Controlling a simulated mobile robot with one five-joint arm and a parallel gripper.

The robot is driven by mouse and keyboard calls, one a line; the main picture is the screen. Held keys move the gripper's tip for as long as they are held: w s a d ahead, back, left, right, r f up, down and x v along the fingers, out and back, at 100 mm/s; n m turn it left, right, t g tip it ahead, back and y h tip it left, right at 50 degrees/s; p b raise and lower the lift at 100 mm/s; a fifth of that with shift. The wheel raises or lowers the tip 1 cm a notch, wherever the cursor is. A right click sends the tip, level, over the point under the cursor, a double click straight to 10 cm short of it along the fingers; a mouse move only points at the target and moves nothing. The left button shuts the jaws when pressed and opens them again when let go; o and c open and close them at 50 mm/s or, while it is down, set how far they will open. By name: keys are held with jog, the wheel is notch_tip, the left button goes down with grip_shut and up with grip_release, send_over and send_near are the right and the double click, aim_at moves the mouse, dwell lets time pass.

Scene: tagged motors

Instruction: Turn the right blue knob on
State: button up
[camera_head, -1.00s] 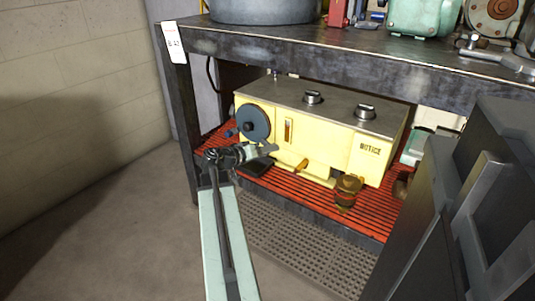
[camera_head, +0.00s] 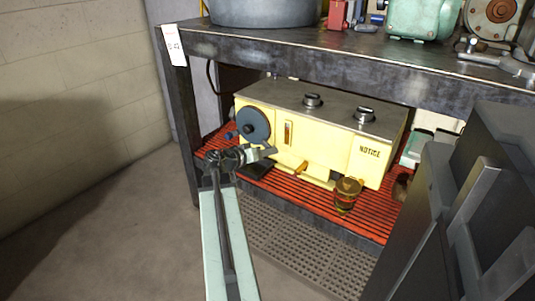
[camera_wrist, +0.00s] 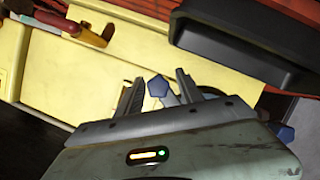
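A yellow machine (camera_head: 325,143) stands on the red slatted shelf. A large dark blue disc (camera_head: 253,124) is on its front at the left, with a small blue knob (camera_head: 231,134) beside it. My gripper (camera_head: 268,152) is in front of the machine, just below the disc. In the wrist view my gripper (camera_wrist: 157,82) is open, with a blue five-sided knob (camera_wrist: 158,86) showing between its fingers. Contact cannot be told. A second blue knob (camera_wrist: 285,134) shows at lower right, partly hidden behind the gripper body.
A black tray-like part (camera_wrist: 240,45) lies close to the fingers in the wrist view. The workbench top (camera_head: 330,50) overhangs the machine. A brass cup-like fitting (camera_head: 346,192) stands before the machine. The floor at left is clear.

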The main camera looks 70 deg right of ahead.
jog(key=shift+s, duration=0.1)
jog(key=shift+a+r, duration=0.1)
jog(key=shift+a, duration=0.05)
jog(key=p+v, duration=0.2)
jog(key=v, duration=0.5)
jog(key=shift+a, duration=0.25)
